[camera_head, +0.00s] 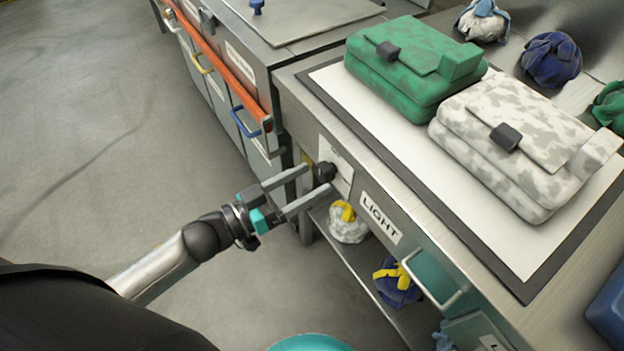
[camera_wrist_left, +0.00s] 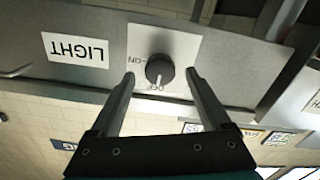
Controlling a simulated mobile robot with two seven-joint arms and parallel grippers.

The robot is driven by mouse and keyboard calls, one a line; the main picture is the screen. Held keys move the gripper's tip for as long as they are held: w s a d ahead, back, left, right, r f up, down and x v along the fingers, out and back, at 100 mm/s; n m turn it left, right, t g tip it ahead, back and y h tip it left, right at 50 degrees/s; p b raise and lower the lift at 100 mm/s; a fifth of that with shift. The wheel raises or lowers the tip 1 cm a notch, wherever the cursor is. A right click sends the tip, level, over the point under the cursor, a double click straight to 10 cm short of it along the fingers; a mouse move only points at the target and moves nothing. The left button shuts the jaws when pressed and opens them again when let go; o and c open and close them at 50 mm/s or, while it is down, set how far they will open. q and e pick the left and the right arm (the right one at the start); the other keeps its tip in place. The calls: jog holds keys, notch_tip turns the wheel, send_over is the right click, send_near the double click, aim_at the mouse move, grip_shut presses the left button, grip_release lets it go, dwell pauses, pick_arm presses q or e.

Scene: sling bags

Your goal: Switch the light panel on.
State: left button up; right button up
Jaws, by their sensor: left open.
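A dark round knob (camera_head: 325,171) sits on a white plate on the front of the metal bench, left of a LIGHT label (camera_head: 380,218). In the left wrist view the knob (camera_wrist_left: 159,70) has ON and OFF lettering beside it, upside down; its pale mark seems to face OFF. My left gripper (camera_head: 318,179) is open, its fingertips on either side of the knob; I cannot tell whether they touch it. It also shows in the left wrist view (camera_wrist_left: 160,82). The white light panel (camera_head: 405,143) lies in a dark frame on the bench top. My right gripper is out of view.
A green bag (camera_head: 410,75) and a grey-white patterned bag (camera_head: 510,150) lie on the panel. Below the knob, a shelf holds wrapped bundles (camera_head: 347,228). A drawer handle (camera_head: 435,290) sticks out to the right. An orange rail (camera_head: 215,60) runs along the neighbouring cabinet. Open floor lies left.

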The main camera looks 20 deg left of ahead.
pick_arm(q)
jog(key=shift+w+d, duration=0.45)
jog(key=shift+w, duration=0.15)
grip_shut()
dwell(0.4)
